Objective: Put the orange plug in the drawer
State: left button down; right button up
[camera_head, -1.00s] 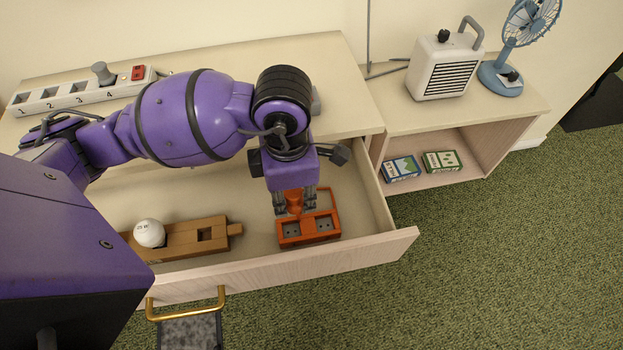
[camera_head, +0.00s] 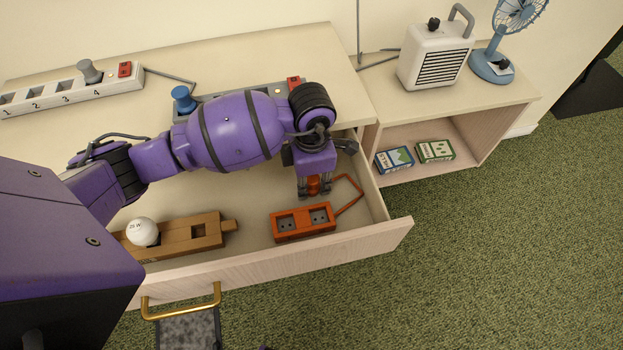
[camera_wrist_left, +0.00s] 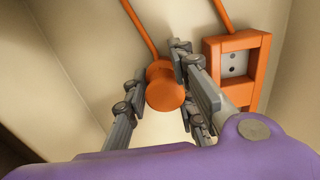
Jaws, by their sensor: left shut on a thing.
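My left gripper (camera_head: 314,190) is inside the open drawer (camera_head: 350,243), shut on the orange plug (camera_head: 314,184). In the left wrist view the plug (camera_wrist_left: 165,88) shows as a round orange body between the fingers (camera_wrist_left: 158,85). An orange cord runs from the plug's side of the drawer to an orange socket block (camera_head: 303,222). The block lies on the drawer floor, just in front of the gripper, and shows partly in the wrist view (camera_wrist_left: 236,64). Whether the plug touches the drawer floor is hard to tell. My right gripper is not in view.
A wooden block (camera_head: 185,237) with a white ball (camera_head: 142,232) lies in the drawer's left part. Power strips (camera_head: 75,92) with grey and blue plugs (camera_head: 184,99) sit on the cabinet top. A heater (camera_head: 436,55) and fan (camera_head: 493,66) stand at right.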

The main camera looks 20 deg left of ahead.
pick_arm(q)
jog(key=shift+f, duration=0.1)
jog(key=c, duration=1.5)
grip_release()
jog(key=shift+o, duration=0.2)
notch_tip(320, 180, up, 12)
jog(key=shift+w+r+p, duration=0.1)
jog(key=shift+r+p, duration=0.15)
jog(key=shift+p, duration=0.05)
jog(key=shift+r, duration=0.1)
